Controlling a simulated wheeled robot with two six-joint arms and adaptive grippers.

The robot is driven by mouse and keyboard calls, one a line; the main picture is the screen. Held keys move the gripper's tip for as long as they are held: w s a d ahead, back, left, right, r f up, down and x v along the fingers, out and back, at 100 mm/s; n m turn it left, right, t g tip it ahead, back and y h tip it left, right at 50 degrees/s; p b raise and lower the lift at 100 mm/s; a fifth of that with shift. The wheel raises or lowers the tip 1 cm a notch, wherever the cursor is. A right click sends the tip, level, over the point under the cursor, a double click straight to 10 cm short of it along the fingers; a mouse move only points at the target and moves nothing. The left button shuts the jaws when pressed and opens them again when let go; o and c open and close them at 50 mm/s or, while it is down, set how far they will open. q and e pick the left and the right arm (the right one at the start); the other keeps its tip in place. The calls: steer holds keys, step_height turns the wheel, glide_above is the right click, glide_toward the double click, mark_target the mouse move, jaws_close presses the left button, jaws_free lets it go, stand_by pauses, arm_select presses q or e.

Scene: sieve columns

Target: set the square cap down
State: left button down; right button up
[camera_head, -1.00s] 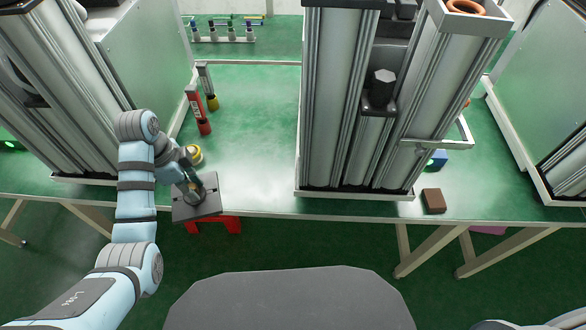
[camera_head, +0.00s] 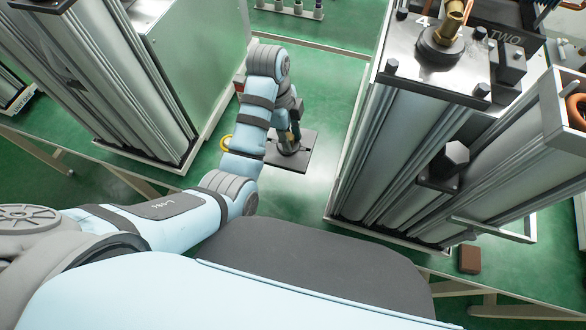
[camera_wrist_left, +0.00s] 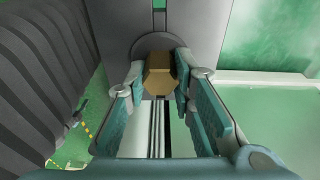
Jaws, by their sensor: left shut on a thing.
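The square cap (camera_head: 303,161) is a dark, flat square plate with a round fitting on top. My left gripper (camera_head: 290,134) is at that fitting, above the plate, in the head view. In the left wrist view the fingers of my left gripper (camera_wrist_left: 160,76) are shut on both sides of a brass hexagonal fitting, with the grey plate of the square cap (camera_wrist_left: 190,22) behind it. The cap appears over the green table between two column units; I cannot tell whether its underside touches anything. My right gripper is not in view.
A tall column unit (camera_head: 400,140) with a brass fitting (camera_head: 452,22) on its top plate stands right of the cap. Another column unit (camera_head: 135,90) stands at the left. A yellow ring (camera_head: 225,143) shows beside my arm. A brown block (camera_head: 470,259) lies near the table edge.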

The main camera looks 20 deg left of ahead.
mark_target(290, 155)
arm_select(q)
steer(key=s+f+b, duration=0.1)
steer(key=b, duration=0.1)
steer(key=s+d+f+b, duration=0.1)
steer(key=f, duration=0.1)
steer(key=shift+s+f+b, duration=0.3)
steer(key=shift+b, duration=0.1)
steer(key=f, duration=0.4)
steer(key=w+f+b, duration=0.1)
steer(key=f, duration=0.3)
steer(key=f+b, duration=0.1)
steer(key=f, duration=0.3)
steer(key=shift+w+a+f, duration=0.25)
steer(key=shift+w+f, duration=0.1)
steer(key=shift+f, duration=0.05)
steer(key=f, duration=0.1)
steer(key=f+b, duration=0.1)
steer(key=shift+s+d+f+b, duration=0.1)
steer(key=shift+s+f+b, duration=0.2)
steer(key=shift+f, duration=0.1)
steer(key=shift+s, duration=0.1)
steer(key=shift+f, duration=0.1)
steer(key=c, duration=1.4)
jaws_free()
steer(key=shift+f, duration=0.1)
steer(key=shift+o, duration=0.2)
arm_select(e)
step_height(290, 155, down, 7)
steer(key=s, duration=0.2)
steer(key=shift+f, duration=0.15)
